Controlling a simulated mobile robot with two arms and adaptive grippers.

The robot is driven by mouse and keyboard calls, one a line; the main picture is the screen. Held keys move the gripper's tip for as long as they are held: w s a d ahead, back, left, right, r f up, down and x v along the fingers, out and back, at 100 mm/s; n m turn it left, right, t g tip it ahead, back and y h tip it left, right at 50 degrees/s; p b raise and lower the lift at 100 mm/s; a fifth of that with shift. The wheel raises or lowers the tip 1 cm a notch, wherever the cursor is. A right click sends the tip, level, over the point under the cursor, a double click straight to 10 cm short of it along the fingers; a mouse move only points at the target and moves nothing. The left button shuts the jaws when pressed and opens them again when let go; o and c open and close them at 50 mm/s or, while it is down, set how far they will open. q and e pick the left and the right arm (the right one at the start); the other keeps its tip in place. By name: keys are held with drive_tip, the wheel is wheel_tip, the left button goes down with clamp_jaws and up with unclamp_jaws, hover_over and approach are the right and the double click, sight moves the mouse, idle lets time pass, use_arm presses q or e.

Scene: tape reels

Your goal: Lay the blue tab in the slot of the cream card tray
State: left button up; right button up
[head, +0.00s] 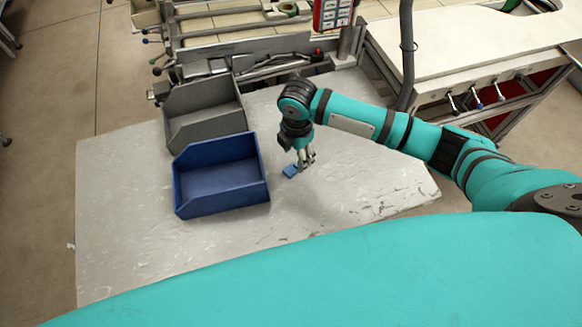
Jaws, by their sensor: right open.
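The blue tab (290,171) is small and flat and lies on the pale worn tabletop, just right of the blue bin. My right gripper (306,161) is open and points down just above and to the right of the tab. Its fingers are small in the picture, and I cannot tell whether one touches the tab. I cannot make out a cream card tray or its slot in this view. My left gripper does not show.
An open blue bin (219,190) stands left of the tab, with a grey bin (204,116) behind it. Metal rails and machine parts line the back edge. A cream-topped bench (455,50) stands at the back right. The tabletop (120,215) is bare on the left.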

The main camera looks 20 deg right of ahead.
sight(295, 167)
wheel_tip(295, 167, down, 5)
drive_tip(key=shift+w+f+p, duration=0.1)
drive_tip(key=shift+f+p, duration=0.1)
drive_tip(key=shift+p, duration=0.7)
drive_tip(key=shift+a+f, duration=0.1)
drive_tip(key=shift+f, duration=0.2)
drive_tip(key=c, duration=0.9)
drive_tip(key=shift+o, duration=0.2)
